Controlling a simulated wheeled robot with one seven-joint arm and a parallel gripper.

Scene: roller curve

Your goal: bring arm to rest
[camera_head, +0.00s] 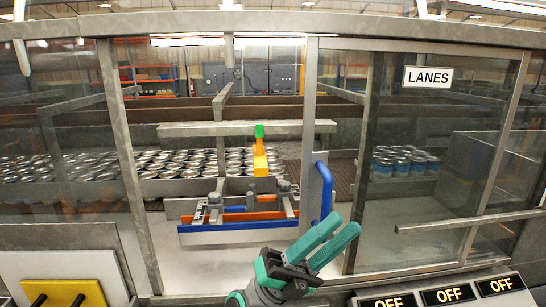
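My gripper (345,229) is at the bottom centre, with two teal fingers pointing up and to the right. The fingers look slightly apart, with nothing visible between them. It is in front of the glazed guard, just below and right of a blue handle (326,192) on an upright metal frame. The fingers appear apart from the handle, though depth is hard to judge. The arm behind the gripper is mostly out of view.
Behind the guard are a blue-and-orange mechanism (236,229), a yellow lever with green tip (260,158), and many cans (185,163). More cans (404,162) are behind the LANES sign's (428,77) pane. A rail (470,221) and panel with OFF displays (447,295) are right.

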